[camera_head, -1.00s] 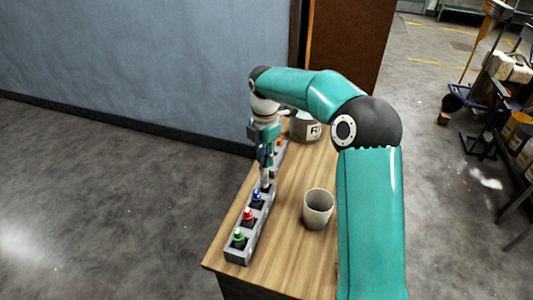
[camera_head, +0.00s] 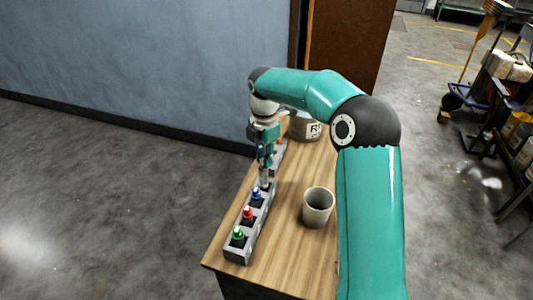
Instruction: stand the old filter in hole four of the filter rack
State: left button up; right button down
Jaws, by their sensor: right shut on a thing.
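The filter rack (camera_head: 236,254) is a long narrow grey block along the left edge of the wooden table. Green-, red- and blue-topped pieces stand in its near holes. My right gripper (camera_head: 265,178) points down over the rack, just beyond the blue-topped piece (camera_head: 257,195). It is shut on the old filter (camera_head: 265,185), a small pale and dark piece mostly hidden by the fingers. The filter is roughly upright, at or just over the rack's top; I cannot tell how deep it sits. My left gripper is out of view.
A pale empty cup (camera_head: 318,207) stands on the table (camera_head: 283,230) right of the rack. A labelled round container (camera_head: 305,127) stands at the back, partly behind my right arm. An orange piece (camera_head: 279,141) shows near the rack's far end. The table's front is clear.

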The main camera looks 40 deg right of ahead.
aim_at(264, 170)
jog(key=shift+f+b, duration=1.35)
jog(key=shift+f, duration=1.25)
dwell(0.9)
jog(key=c, duration=1)
grip_release()
jog(key=o, duration=0.3)
jog(key=shift+o, duration=0.2)
jog(key=shift+s, duration=0.1)
jog(key=shift+r, duration=0.15)
jog(key=shift+r+p, duration=3.2)
jog(key=shift+r, duration=0.25)
jog(key=shift+s+f, duration=0.1)
jog(key=shift+s, duration=0.05)
